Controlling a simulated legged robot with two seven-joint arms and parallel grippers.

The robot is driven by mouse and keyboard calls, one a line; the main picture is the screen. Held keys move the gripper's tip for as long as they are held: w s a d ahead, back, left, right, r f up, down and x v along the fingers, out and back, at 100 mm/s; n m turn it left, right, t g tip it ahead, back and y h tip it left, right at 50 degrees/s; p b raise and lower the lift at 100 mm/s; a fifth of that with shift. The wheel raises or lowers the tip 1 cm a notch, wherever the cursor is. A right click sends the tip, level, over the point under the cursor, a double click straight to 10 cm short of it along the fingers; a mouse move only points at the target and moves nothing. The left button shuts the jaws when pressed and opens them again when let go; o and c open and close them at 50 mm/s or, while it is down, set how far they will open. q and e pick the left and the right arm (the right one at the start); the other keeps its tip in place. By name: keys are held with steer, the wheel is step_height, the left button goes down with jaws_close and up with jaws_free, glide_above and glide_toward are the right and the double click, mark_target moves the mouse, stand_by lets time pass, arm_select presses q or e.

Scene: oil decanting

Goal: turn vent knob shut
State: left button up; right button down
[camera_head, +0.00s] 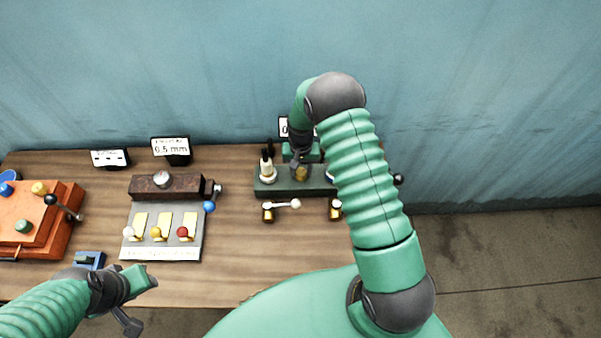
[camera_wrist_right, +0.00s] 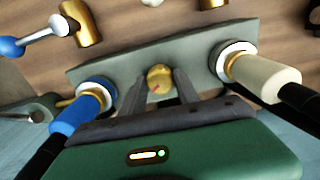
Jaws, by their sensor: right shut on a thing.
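The brass vent knob (camera_wrist_right: 160,78), with a red mark on its face, sits in the middle of a grey-green block (camera_wrist_right: 205,67) in the right wrist view. My right gripper (camera_wrist_right: 162,82) has one finger on each side of the knob and is shut on it. In the head view the right gripper (camera_head: 296,160) comes down over the block (camera_head: 262,187), and the knob (camera_head: 301,173) shows just below the fingers. My left gripper (camera_head: 140,285) is at the lower left, near the table's front edge; its jaw gap is not clear.
A cream fitting (camera_wrist_right: 265,78) and a blue fitting (camera_wrist_right: 80,112) flank the knob closely. Brass valves with levers (camera_head: 283,205) stand in front of the block. A grey panel with coloured knobs (camera_head: 190,248) and an orange box (camera_head: 40,220) stand further left. Bare wood (camera_head: 240,260) lies between.

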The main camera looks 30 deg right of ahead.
steer(key=n, duration=0.2)
steer(key=n+b, duration=0.2)
steer(key=n, duration=0.1)
steer(key=shift+w+d+r+n, duration=0.15)
steer(key=shift+w+d+n, duration=0.05)
steer(key=shift+w+n, duration=0.15)
steer(key=shift+n, duration=1.25)
steer(key=shift+a+n+b, duration=0.1)
steer(key=shift+n+b, duration=0.25)
steer(key=shift+n, duration=1.25)
steer(key=c, duration=1.2)
jaws_free()
steer(key=shift+o, duration=1.4)
steer(key=shift+f, duration=0.2)
